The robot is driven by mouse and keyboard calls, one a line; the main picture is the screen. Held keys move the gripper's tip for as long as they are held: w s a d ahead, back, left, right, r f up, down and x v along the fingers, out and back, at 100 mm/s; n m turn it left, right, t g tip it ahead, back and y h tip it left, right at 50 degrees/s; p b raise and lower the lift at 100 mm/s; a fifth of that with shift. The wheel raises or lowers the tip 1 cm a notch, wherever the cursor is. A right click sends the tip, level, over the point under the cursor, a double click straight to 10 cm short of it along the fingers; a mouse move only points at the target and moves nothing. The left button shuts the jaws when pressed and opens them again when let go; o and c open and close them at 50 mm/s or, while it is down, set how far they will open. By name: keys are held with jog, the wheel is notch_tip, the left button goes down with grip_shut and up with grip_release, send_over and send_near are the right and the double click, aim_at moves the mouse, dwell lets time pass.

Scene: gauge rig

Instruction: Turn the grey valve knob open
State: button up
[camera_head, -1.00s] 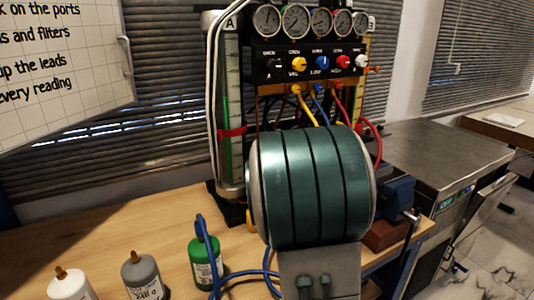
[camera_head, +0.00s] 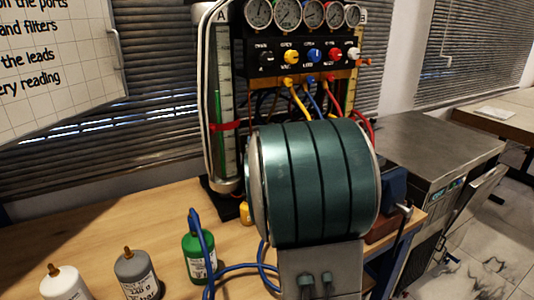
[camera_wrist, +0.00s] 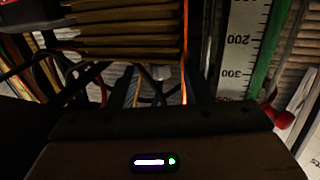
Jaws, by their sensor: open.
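The gauge rig (camera_head: 318,73) stands at the back of the bench in the head view. Its black panel has a row of knobs: black (camera_head: 267,59), yellow (camera_head: 291,56), blue (camera_head: 315,54), red (camera_head: 335,54) and, at the right end, a pale grey or white knob (camera_head: 354,53). In the head view my teal arm link hides my gripper and the lower rig. In the dark wrist view my gripper (camera_wrist: 160,82) is open and empty, with hoses beyond it. No knob is recognisable there, so its distance to the pale knob cannot be told.
Round gauges (camera_head: 287,14) sit above the panel. A green bottle (camera_head: 198,257) with a blue hose, a grey bottle (camera_head: 137,274) and a white bottle (camera_head: 66,285) stand on the bench (camera_head: 100,235). A blue vice (camera_head: 392,187) is at the right. A graduated scale (camera_wrist: 240,45) shows in the wrist view.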

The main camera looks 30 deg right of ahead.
jog(key=v, duration=1.3)
jog(key=shift+c, duration=0.3)
